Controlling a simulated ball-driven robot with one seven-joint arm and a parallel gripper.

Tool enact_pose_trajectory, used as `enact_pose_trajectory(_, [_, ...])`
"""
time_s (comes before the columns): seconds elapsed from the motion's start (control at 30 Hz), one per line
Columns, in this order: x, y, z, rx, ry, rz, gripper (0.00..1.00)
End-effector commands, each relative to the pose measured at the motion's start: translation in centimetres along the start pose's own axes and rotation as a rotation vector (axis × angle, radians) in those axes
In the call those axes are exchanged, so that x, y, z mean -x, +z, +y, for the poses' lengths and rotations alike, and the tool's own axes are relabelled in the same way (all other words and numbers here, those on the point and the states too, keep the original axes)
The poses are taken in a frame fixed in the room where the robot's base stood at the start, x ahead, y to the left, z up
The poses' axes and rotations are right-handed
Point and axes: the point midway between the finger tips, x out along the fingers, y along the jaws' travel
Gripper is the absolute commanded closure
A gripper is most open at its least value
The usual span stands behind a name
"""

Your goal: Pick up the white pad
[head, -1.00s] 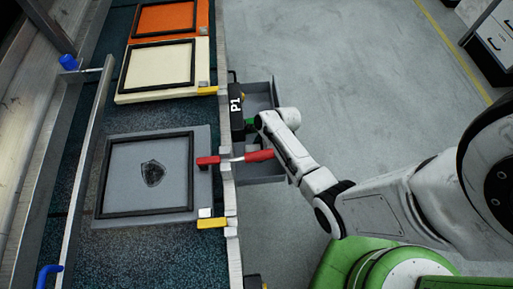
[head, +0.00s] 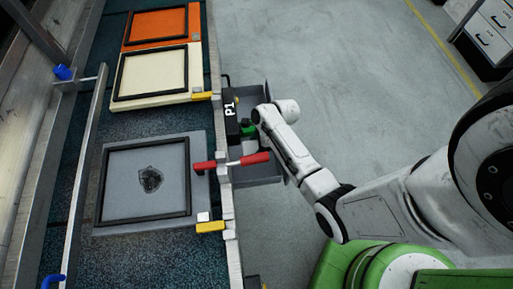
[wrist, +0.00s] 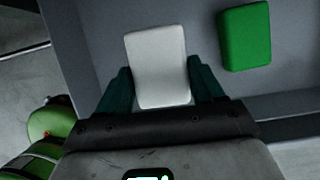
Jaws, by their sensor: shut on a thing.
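The white pad (wrist: 158,62) is a pale rounded block between the two dark green fingers of my gripper (wrist: 162,88) in the wrist view. The gripper is shut on its near part, with a finger at each side. The far part sticks out beyond the fingertips. I cannot tell whether the pad touches the bin floor. In the head view my arm reaches down into the grey bin (head: 262,172), and the fingers are not clear there.
A green pad (wrist: 245,38) lies in the bin, right of the white pad. A black P1 label (head: 230,110) marks the bin. Framed plates, one grey (head: 115,170), lie on the bench.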

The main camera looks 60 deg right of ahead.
Motion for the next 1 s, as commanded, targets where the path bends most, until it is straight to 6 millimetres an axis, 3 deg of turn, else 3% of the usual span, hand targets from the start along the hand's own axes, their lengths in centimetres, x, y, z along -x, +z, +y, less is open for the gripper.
enact_pose_trajectory(0.37, [6.3, 2.6, 0.0, 0.002, -0.002, -0.001, 0.66])
enact_pose_trajectory(1.0, [12.0, -12.1, -0.1, -0.005, -0.002, -0.001, 0.66])
